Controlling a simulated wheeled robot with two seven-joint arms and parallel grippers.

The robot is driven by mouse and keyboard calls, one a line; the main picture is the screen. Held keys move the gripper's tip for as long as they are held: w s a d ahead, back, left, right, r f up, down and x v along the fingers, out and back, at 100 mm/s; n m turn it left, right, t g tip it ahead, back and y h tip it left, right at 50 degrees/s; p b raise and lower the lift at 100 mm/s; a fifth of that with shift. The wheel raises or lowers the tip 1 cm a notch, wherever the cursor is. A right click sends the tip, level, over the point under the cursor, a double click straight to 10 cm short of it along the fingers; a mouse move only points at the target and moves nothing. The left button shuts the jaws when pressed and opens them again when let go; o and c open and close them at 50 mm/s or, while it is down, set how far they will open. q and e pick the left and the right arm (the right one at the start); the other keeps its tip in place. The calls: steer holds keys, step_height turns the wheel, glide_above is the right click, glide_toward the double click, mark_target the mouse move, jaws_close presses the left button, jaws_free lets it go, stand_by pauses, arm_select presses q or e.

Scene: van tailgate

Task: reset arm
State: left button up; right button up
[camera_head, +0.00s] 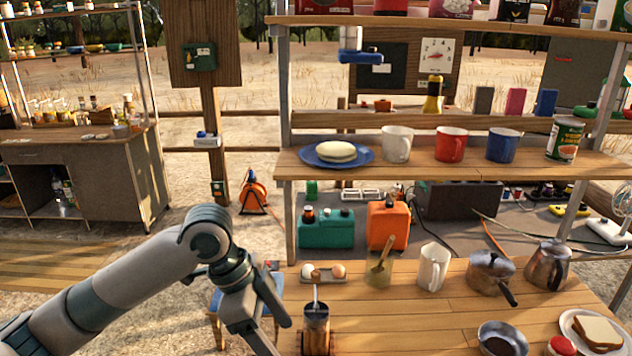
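My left arm comes in from the lower left. Its gripper (272,328) points down toward the front left edge of the wooden table (400,325). Its two fingers are apart with a gap between them, and I see nothing held. A dark metal cylinder (316,325) with a thin handle stands just right of the gripper. My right gripper is not in view.
The table holds a tray with eggs (323,273), a white pitcher (433,267), pots, a pan (502,338) and a sandwich plate (618,343). A shelf (430,168) with mugs spans above. Bare tabletop lies in the middle.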

arm_select(q)
steer(key=s+f+n+t+h, duration=0.1)
steer(key=s+f+n, duration=0.2)
steer(key=f, duration=0.3)
steer(key=s+d+f+n+t, duration=0.1)
steer(key=s+f+n, duration=0.15)
steer(key=f, duration=0.35)
steer(key=s+f+n+t+h, duration=0.1)
steer(key=s+f+n, duration=0.15)
steer(key=f, duration=0.35)
steer(key=s+a+f+n+y, duration=0.3)
steer(key=s+a+f+n, duration=0.15)
steer(key=s+a, duration=0.4)
steer(key=s+a+f+n+y, duration=0.35)
steer(key=s+a+f, duration=0.25)
steer(key=s+a, duration=0.3)
step_height(320, 180, down, 26)
steer(key=d, duration=0.1)
steer(key=s+a+f+g, duration=0.1)
steer(key=s+a+f, duration=0.2)
steer(key=s+f, duration=1.6)
steer(key=shift+f+g, duration=0.3)
steer(key=shift+f, duration=0.25)
